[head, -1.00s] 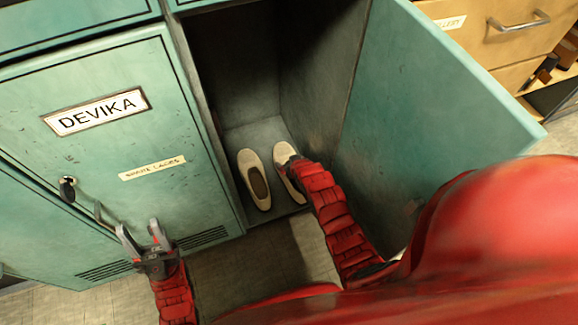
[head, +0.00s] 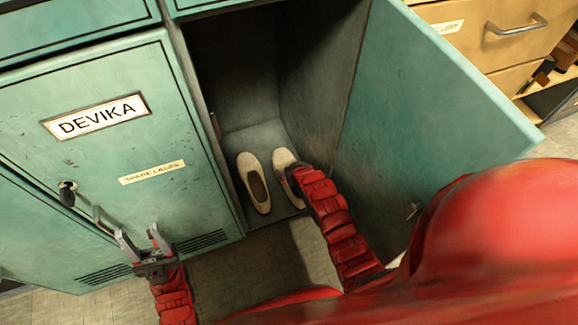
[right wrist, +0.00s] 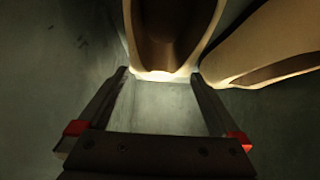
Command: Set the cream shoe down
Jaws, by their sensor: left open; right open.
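Two cream shoes stand side by side on the floor of the open locker (head: 262,135) in the head view. The left shoe (head: 254,183) is clear of both grippers. The right shoe (head: 283,159) is partly hidden by my right arm. My right gripper (right wrist: 160,74) is open; in the right wrist view, the heel of one cream shoe (right wrist: 163,74) lies just at the fingertips, with no grip on it. The other cream shoe (right wrist: 268,45) shows at the right of that view. My left gripper (head: 139,237) is open and empty, in front of the DEVIKA door.
The locker's teal door (head: 430,100) stands open on the right. A wooden drawer unit (head: 490,35) stands at the far right. Bare tiled floor (head: 265,255) lies before the locker.

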